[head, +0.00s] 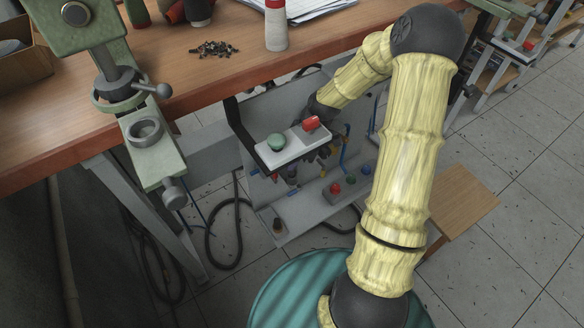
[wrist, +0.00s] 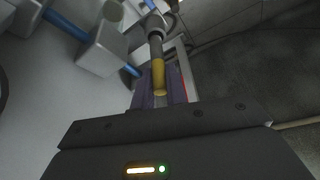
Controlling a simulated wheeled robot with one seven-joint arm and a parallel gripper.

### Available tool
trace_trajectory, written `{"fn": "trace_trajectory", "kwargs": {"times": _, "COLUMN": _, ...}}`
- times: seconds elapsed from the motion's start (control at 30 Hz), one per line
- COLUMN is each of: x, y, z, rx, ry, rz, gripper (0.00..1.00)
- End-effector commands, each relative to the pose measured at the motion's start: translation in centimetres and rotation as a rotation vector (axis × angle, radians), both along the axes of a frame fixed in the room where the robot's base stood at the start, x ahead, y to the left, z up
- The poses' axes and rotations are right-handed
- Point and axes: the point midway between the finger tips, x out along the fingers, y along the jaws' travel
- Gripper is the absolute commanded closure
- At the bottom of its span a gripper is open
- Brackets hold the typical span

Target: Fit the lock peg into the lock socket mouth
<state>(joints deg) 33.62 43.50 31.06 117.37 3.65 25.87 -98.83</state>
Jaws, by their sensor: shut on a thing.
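My gripper (wrist: 162,98) is in the wrist view, its two purple-grey fingers pointing away from the dark gripper body. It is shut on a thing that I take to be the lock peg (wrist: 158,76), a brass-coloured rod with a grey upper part. The rod stands out between and beyond the fingers; how it is gripped is partly hidden. I cannot pick out the lock socket mouth with certainty in either view. In the head view my arm reaches down to the grey panel below the bench, and the gripper itself is hidden there.
The grey panel (head: 268,205) carries coloured buttons and hoses. A white shelf (head: 292,150) with a green button and a red switch juts from it. The wooden bench (head: 215,75) stands above. In the wrist view, a grey block (wrist: 103,50) and blue hoses are close by.

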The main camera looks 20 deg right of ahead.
Motion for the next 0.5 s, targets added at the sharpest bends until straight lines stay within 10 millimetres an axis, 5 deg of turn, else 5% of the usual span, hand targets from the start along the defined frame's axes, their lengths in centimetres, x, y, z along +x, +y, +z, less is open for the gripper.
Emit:
{"fn": "trace_trajectory", "kwargs": {"times": 0.27, "x": -0.1, "y": 0.0, "z": -0.2, "rx": 0.0, "ry": 0.0, "rz": -0.001, "gripper": 1.0}}
{"fn": "trace_trajectory", "kwargs": {"times": 0.5, "x": -0.1, "y": 0.0, "z": -3.4, "rx": 0.0, "ry": 0.002, "rz": 0.0, "gripper": 1.0}}
